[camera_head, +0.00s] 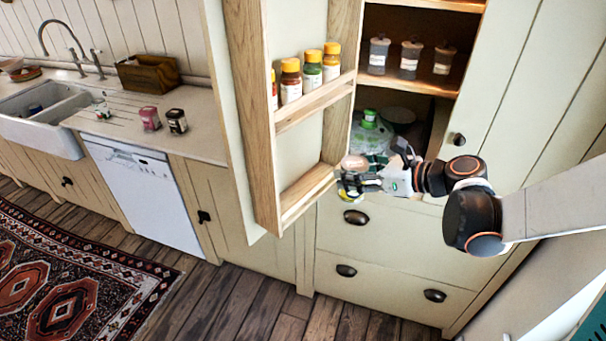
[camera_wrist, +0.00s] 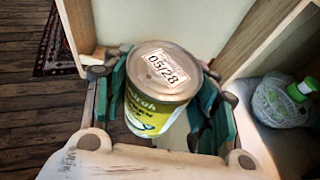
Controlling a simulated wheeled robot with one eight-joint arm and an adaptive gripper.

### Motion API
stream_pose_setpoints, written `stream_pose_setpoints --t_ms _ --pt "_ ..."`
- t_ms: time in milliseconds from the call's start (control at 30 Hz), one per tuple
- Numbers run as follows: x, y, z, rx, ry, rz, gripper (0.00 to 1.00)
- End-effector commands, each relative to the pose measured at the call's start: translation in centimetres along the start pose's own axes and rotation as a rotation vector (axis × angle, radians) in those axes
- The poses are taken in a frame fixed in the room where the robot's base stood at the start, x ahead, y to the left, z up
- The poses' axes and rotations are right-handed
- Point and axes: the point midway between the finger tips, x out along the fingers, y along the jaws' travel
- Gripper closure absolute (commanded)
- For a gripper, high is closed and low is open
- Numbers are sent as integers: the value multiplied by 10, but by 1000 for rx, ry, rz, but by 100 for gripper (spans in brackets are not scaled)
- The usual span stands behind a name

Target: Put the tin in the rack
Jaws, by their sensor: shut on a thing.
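The tin (camera_wrist: 158,85) has a metal lid with a printed date label and a yellow and green side. My gripper (camera_head: 352,178) is shut on it, with green finger pads on both sides in the wrist view. In the head view the tin's lid (camera_head: 354,162) shows at the fingertips; the fingers hide much of its side. The wooden rack (camera_head: 264,130) is on the inside of the open cupboard door. Its lower shelf (camera_head: 308,190) looks empty, and the tin is just right of it. I cannot tell whether the tin touches the shelf.
Spice jars (camera_head: 312,70) stand on the rack's upper shelf. Inside the cupboard, a green-capped clear container (camera_head: 370,135) stands behind my gripper, and grey canisters (camera_head: 410,55) stand above. Drawers (camera_head: 385,240) are below. A pink tin (camera_head: 149,118) and a dark tin (camera_head: 176,121) stand on the counter.

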Motion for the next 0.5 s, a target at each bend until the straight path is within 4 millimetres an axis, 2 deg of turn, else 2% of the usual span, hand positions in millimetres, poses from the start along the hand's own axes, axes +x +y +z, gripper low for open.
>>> stream_pose_setpoints --t_ms 100,500 --pt "29 1 10 -2 0 3 82" --pt "116 0 46 0 0 1 82"
